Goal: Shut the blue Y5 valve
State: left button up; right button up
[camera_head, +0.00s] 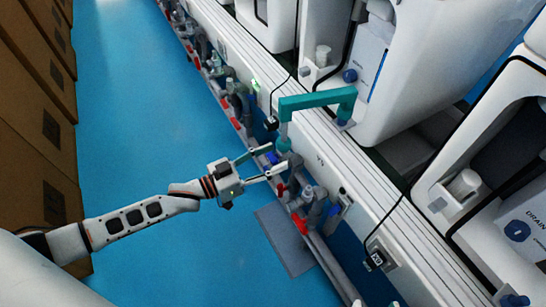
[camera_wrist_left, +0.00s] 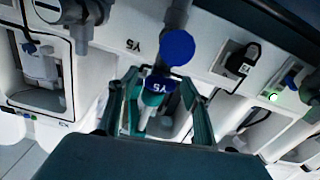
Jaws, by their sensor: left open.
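The blue Y5 valve (camera_head: 272,158) sits low on the pipework along the white testline, below a teal pipe. The fingers also show in the left wrist view (camera_wrist_left: 158,92). I cannot tell whether either finger touches the valve. My right gripper is not in view.
A teal elbow pipe (camera_head: 318,99) rises above the valve. Red-handled valves (camera_head: 300,222) stand close by on the same pipe row. The white rail (camera_head: 340,165) and toilets are to the right. Cardboard boxes (camera_head: 38,130) line the left; the blue floor (camera_head: 150,100) between is clear.

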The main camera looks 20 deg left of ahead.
pick_arm(q)
jog(key=shift+w+d, duration=0.1)
jog(key=shift+w, duration=0.05)
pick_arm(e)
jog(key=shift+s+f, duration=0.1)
pick_arm(q)
jog(key=c, duration=1.1)
jog(key=shift+r+m, duration=0.15)
jog(key=shift+m, duration=0.55)
jog(key=shift+c, duration=0.2)
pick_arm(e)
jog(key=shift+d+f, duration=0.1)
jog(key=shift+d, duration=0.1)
pick_arm(q)
jog(key=o, duration=1.1)
jog(key=shift+o, duration=0.2)
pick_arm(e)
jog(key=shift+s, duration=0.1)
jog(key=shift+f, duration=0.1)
pick_arm(q)
jog(key=v, duration=1.2)
